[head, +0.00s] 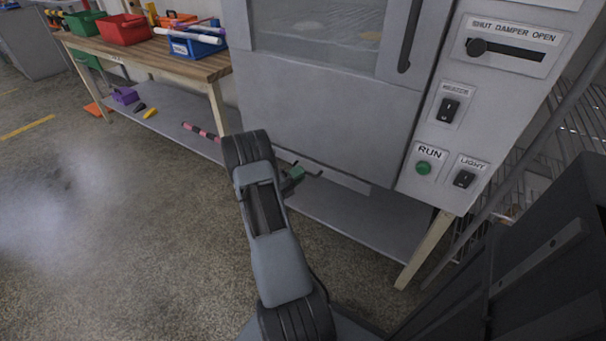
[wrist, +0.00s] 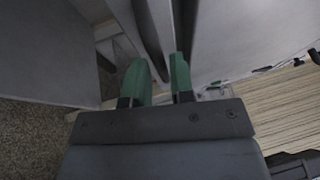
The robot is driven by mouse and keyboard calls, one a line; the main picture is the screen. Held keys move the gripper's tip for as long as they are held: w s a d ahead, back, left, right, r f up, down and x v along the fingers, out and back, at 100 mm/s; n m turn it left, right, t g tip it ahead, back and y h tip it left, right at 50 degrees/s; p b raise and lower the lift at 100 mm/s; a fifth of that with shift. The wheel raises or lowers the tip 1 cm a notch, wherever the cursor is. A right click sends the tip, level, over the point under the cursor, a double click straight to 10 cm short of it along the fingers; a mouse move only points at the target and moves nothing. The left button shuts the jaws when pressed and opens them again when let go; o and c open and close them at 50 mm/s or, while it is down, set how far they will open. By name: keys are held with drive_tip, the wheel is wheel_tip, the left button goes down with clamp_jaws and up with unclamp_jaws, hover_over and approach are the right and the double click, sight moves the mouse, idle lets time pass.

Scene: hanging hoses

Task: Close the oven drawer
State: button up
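The grey oven (head: 320,110) stands on a bench, with a large front door and window. A thin light strip (head: 340,178) runs along its bottom edge; I cannot tell for certain whether it is the drawer's front, or how far out the drawer is. My gripper (head: 293,175) is low in front of this bottom edge, partly hidden by my arm. In the wrist view my gripper (wrist: 160,80) shows two green fingers standing apart. A grey bar or edge (wrist: 150,35) runs down towards the gap between them. I cannot tell whether it touches them.
The control panel (head: 485,100) is on the right of the oven, with a damper slider, switches and a green RUN button (head: 424,168). A wooden table (head: 160,55) with coloured bins stands at the left. A lower shelf (head: 350,215) lies under the oven. The left floor is clear.

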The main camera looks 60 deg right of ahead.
drive_tip(key=shift+x, duration=1.1)
clamp_jaws()
